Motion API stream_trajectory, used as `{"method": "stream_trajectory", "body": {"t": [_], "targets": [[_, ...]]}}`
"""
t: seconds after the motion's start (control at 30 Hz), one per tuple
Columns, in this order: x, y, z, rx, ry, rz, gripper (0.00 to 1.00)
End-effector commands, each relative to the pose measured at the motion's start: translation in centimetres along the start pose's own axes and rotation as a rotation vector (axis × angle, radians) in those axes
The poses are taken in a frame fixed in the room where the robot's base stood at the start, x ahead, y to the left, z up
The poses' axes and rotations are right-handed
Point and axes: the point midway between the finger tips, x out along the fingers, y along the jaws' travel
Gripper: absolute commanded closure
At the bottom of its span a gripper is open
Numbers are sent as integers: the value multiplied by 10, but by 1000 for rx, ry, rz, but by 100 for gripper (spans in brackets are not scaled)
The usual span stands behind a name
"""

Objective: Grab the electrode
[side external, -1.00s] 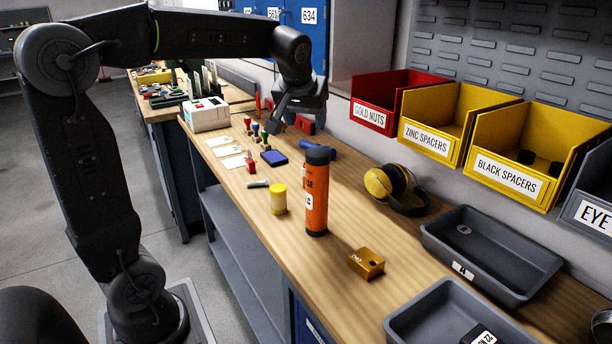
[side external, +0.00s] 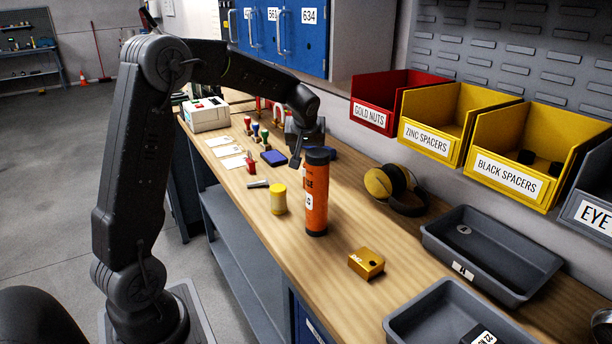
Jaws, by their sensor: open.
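No thing in view is clearly marked as an electrode. A tall orange cylinder (side external: 316,205) with a black cap and a partly readable label stands upright on the wooden bench, and I cannot tell whether it holds electrodes. My gripper (side external: 305,155) points down just behind and above its cap. The gripper is open, and one finger shows left of the cap. The cap hides part of the area below the gripper, so I cannot tell whether they touch. A small grey rod-like piece (side external: 258,184) lies left of a yellow cylinder (side external: 279,199).
A brass block (side external: 366,264) lies in front of the orange cylinder. Yellow ear defenders (side external: 397,188) and a grey tray (side external: 535,262) are to the right. Several stamps, a blue pad (side external: 274,158) and a white box (side external: 206,115) are behind. Wall bins hang at right.

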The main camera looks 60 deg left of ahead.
Motion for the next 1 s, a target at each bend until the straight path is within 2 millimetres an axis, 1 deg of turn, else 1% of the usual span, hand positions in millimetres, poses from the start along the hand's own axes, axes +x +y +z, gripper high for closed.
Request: {"method": "stream_trajectory", "body": {"t": [0.03,0.2,0.47,0.7,0.83,1.0], "targets": [[12,0,0,0,-3,-3,42],[40,0,0,0,-3,-2,42],[58,-1,0,0,-1,-1,42],[93,-2,0,0,-2,-1,42],[103,-2,0,0,-1,1,42],[104,-2,0,0,1,2,42]]}}
